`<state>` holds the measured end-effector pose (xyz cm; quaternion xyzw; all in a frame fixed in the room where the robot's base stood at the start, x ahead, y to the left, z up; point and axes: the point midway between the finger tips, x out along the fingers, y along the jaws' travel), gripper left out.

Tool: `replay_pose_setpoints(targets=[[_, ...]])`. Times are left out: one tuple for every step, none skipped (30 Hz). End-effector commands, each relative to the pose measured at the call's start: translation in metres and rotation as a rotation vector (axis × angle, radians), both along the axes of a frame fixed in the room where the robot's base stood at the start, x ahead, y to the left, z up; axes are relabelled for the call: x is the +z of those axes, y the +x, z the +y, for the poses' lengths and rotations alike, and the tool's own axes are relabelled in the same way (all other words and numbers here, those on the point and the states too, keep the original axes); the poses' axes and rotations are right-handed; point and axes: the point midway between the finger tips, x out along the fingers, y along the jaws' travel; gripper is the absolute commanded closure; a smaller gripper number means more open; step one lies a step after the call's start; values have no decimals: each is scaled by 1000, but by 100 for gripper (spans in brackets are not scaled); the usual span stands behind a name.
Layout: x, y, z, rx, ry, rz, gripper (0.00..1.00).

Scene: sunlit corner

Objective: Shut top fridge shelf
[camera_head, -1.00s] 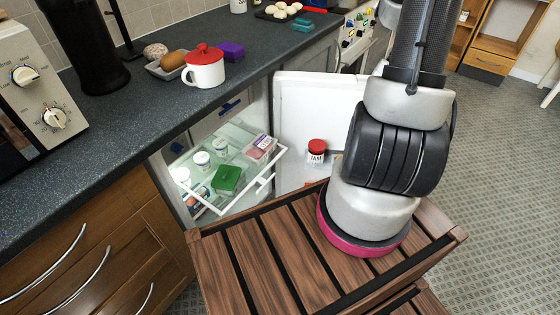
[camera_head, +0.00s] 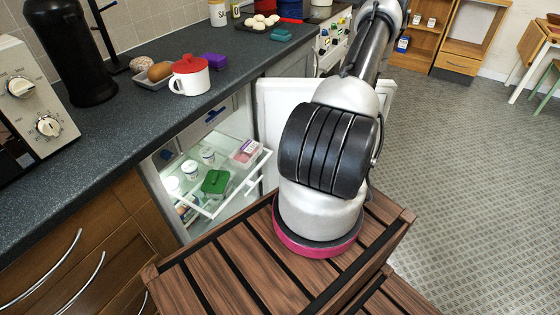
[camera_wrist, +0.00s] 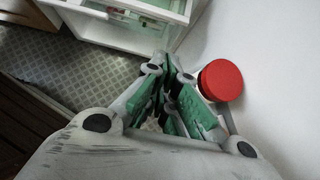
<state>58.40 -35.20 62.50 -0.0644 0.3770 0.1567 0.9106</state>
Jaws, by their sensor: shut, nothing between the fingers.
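In the head view the top fridge shelf (camera_head: 243,184), a glass shelf with a white rim, is pulled out of the open fridge under the counter. It carries a green-lidded tub (camera_head: 215,182), a pink-and-white tub (camera_head: 246,151) and small white jars (camera_head: 208,156). The white fridge door (camera_head: 284,100) stands open to the right. My gripper is hidden in the head view. In the wrist view my gripper (camera_wrist: 168,70) is shut and empty, beside a red-lidded jar (camera_wrist: 220,80) along the pale door. A white-edged shelf or drawer (camera_wrist: 115,36) lies beyond the fingertips; I cannot tell which.
My arm stands close to the open door and partly covers it. The dark counter (camera_head: 130,135) above the fridge holds a red-lidded white mug (camera_head: 188,80) and a microwave (camera_head: 30,95). Patterned floor (camera_head: 460,160) is clear on the right.

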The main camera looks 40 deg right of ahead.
Motion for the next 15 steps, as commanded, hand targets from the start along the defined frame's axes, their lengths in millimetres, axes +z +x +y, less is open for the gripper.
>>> replay_pose_setpoints(targets=[[-4, 3, 3, 6, -1, 2, 100], [-7, 6, 4, 6, 0, 1, 100], [-11, 10, 6, 7, 1, 1, 100], [-15, 13, 7, 7, 1, 1, 100], [-19, 17, 9, 8, 0, 1, 100], [-25, 23, 11, 10, 1, 1, 100], [-30, 27, 12, 9, 0, 1, 100], [-34, 32, 14, 11, 0, 1, 100], [-41, 37, 17, 11, 0, 1, 100], [-45, 42, 18, 10, 0, 0, 100], [-50, 46, 20, 11, 0, 1, 100], [-56, 52, 22, 11, 0, 1, 100], [-60, 56, 23, 10, 0, 0, 100], [-65, 60, 25, 11, 0, 1, 100], [-70, 65, 26, 10, 0, 0, 100]])
